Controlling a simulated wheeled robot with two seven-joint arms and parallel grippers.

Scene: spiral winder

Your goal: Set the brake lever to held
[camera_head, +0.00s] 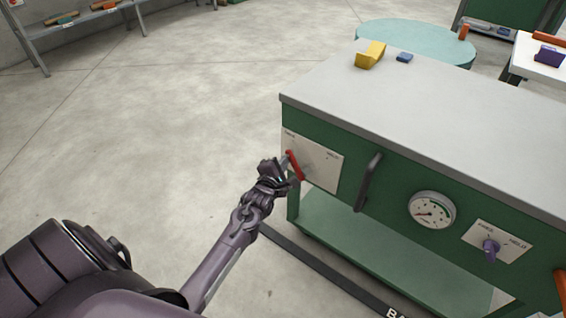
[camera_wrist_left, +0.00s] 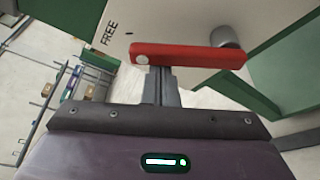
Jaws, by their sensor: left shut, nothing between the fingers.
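A red lever (camera_head: 296,166) stands out from a white plate (camera_head: 322,170) on the green front of the bench. The plate has a label at its upper left and another at its upper right; the left one reads FREE in the left wrist view. There the red lever (camera_wrist_left: 188,54) runs across the picture, with a grey round hub (camera_wrist_left: 226,38) at its right end. My left gripper (camera_head: 287,176) is shut and empty, right at the lever. Its fingertips (camera_wrist_left: 161,82) are just below the lever's left part; I cannot tell whether they touch it. My right gripper is not in view.
A dark bar handle (camera_head: 368,182), a round gauge (camera_head: 432,210) and a purple knob (camera_head: 490,248) on a second labelled plate are on the bench front. A yellow block (camera_head: 371,55) and a blue block (camera_head: 405,57) lie on top.

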